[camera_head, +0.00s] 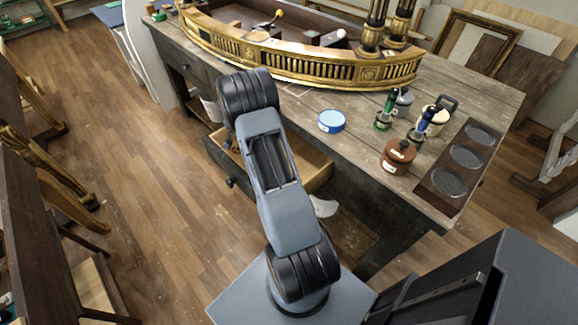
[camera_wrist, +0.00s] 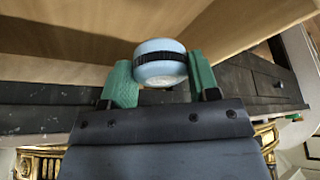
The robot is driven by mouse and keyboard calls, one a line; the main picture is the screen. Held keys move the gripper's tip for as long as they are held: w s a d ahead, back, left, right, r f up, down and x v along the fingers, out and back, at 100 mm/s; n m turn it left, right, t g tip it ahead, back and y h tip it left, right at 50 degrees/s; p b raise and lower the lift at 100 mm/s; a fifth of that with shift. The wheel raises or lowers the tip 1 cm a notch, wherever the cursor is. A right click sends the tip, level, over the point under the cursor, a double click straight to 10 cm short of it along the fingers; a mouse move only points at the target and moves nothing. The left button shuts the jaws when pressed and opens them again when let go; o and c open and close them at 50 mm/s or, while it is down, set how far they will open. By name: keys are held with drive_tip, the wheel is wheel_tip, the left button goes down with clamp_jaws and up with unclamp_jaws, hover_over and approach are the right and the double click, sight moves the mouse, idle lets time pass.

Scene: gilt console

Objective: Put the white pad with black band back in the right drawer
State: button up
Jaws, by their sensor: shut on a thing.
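The white pad (camera_wrist: 160,72), pale bluish with a black band around it, is between the green fingers of my gripper (camera_wrist: 160,62) in the wrist view. The fingers are shut on its sides. Pale wooden boards of a drawer rise behind and beside the pad; I cannot tell whether it touches them. In the camera_head view the open right drawer (camera_head: 318,171) juts from the workbench, with a dark knob on its front. My arm crosses over it and hides my gripper, the pad and part of the drawer inside.
A gilt curved console piece (camera_head: 300,62) lies on the workbench (camera_head: 345,88). A blue-lidded tin (camera_head: 331,121), a brown pot (camera_head: 397,158), tools with green and blue handles, and a dark tray with three round discs (camera_head: 438,200) stand to the right. A closed drawer (camera_head: 186,66) is farther left.

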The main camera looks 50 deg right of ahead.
wheel_tip(320, 180, down, 3)
drive_tip(key=shift+r+b, duration=0.1)
drive_tip(key=shift+b, duration=0.75)
drive_tip(key=shift+s+d+f, duration=0.1)
drive_tip(key=shift+f, duration=0.1)
drive_tip(key=s+d+f+p, duration=0.1)
drive_tip(key=s+d, duration=0.1)
drive_tip(key=s, duration=0.3)
drive_tip(key=s+d+p, duration=0.1)
drive_tip(key=s+d, duration=0.2)
drive_tip(key=s, duration=0.3)
drive_tip(key=s+d+f+p, duration=0.1)
drive_tip(key=s+d, duration=0.1)
drive_tip(key=s, duration=0.3)
drive_tip(key=shift+s+d+f, duration=0.15)
drive_tip(key=shift+d+f, duration=0.1)
drive_tip(key=shift+f, duration=0.05)
drive_tip(key=shift+f+b, duration=1.5)
drive_tip(key=shift+f, duration=0.8)
drive_tip(key=o, duration=0.8)
drive_tip(key=shift+o, duration=0.2)
